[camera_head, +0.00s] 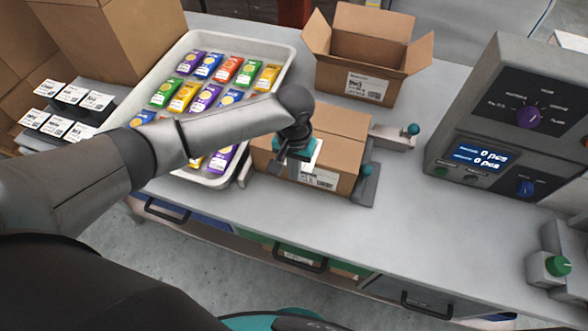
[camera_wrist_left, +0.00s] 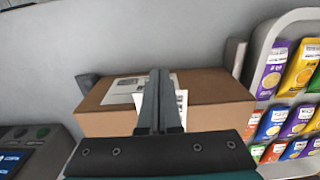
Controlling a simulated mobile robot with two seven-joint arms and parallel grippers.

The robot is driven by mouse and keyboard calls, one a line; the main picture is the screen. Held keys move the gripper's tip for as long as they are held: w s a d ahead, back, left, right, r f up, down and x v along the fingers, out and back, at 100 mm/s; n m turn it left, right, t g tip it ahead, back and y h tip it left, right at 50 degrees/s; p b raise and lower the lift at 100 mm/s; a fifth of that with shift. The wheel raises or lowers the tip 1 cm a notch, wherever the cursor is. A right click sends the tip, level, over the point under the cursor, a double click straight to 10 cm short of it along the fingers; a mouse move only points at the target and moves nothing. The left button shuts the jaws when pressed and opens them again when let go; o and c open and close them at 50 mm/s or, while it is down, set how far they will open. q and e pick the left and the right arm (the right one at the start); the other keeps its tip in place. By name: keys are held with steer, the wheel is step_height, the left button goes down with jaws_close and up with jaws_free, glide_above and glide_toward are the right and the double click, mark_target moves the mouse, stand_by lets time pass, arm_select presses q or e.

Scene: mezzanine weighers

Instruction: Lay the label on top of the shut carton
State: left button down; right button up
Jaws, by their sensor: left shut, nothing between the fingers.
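The shut brown carton (camera_head: 345,128) stands on the bench; it also fills the middle of the left wrist view (camera_wrist_left: 220,88). A white label (camera_head: 313,155) lies on its top by the near edge. It shows partly behind my fingers in the left wrist view (camera_wrist_left: 181,99). Whether it lies fully flat or juts past the edge, I cannot tell. A separate printed sticker (camera_head: 320,180) is on the carton's near side. My left gripper (camera_head: 288,168) is shut and empty, right at the label; touching or just above, I cannot tell. My right gripper is out of view.
A white tray (camera_head: 283,43) of coloured packets stands left of the carton. An open carton (camera_head: 340,78) is behind it. A label rack (camera_head: 70,108) stands far left, and a grey weigher (camera_head: 490,125) stands right. Stop brackets (camera_head: 395,136) flank the shut carton.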

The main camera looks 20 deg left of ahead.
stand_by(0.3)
arm_select(q)
steer(key=shift+w+d+b, duration=0.1)
steer(key=shift+w+b, duration=0.2)
steer(key=shift+w, duration=1.4)
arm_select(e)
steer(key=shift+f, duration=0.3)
